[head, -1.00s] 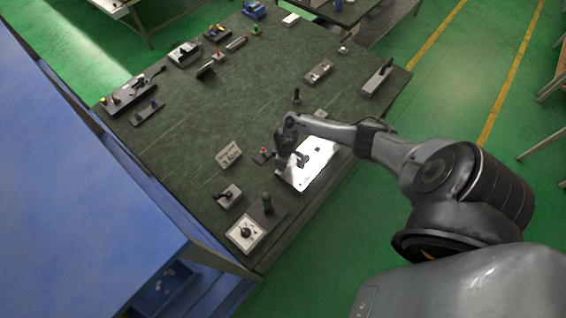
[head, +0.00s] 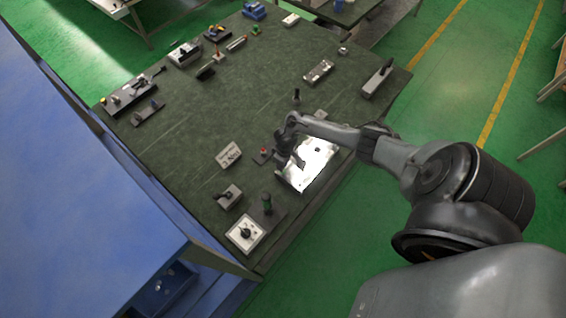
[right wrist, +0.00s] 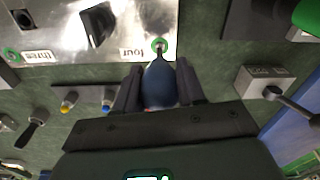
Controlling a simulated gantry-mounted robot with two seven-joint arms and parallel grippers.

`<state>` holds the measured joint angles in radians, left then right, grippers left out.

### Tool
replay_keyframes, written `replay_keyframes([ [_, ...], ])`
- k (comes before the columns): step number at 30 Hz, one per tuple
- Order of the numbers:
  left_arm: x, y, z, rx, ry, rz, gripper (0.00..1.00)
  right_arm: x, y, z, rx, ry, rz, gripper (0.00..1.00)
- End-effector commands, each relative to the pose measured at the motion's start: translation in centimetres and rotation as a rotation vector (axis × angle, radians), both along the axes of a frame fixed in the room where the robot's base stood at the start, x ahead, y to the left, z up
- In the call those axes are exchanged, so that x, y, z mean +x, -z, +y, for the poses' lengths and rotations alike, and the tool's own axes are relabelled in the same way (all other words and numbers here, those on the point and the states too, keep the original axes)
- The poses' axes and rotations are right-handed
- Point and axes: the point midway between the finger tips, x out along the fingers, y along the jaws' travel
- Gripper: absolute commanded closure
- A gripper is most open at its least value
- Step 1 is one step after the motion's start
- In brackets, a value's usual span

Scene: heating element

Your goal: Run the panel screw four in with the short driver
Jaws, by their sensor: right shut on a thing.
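The bright metal panel (head: 318,150) lies near the table's right front edge. In the right wrist view the panel (right wrist: 60,28) bears a black knob and the labels "three" and "four" (right wrist: 133,52). A green-ringed screw spot (right wrist: 160,45) sits beside "four". My right gripper (right wrist: 158,88) is shut on the short driver (right wrist: 159,84), which has a dark blue rounded handle. The driver's tip points at the green ring and appears at it; contact cannot be told. In the head view my right gripper (head: 288,152) is over the panel's left side. My left gripper is not shown.
A grey block with a lever (right wrist: 268,85) stands right of the gripper. A rack with yellow and blue tips (right wrist: 88,98) lies to the left. In the head view, a white control box (head: 245,233) and a small sign (head: 229,156) stand nearby. The table's middle is clear.

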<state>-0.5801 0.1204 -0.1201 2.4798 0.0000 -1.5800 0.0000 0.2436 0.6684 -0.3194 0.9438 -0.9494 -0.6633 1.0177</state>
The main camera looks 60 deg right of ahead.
Motion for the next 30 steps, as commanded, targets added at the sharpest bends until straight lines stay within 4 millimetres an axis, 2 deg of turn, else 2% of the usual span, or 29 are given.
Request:
replay_keyframes([
  [8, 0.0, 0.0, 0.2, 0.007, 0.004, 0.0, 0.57, 0.0, -0.2, 0.0, 0.0, -0.001, -0.001, 0.93],
  [21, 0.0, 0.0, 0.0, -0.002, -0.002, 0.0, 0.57, 0.1, -3.2, 0.0, 0.001, -0.001, -0.002, 0.93],
  [30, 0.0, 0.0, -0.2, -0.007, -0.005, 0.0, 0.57, 0.0, -4.0, 0.0, 0.0, -0.001, -0.001, 0.93],
])
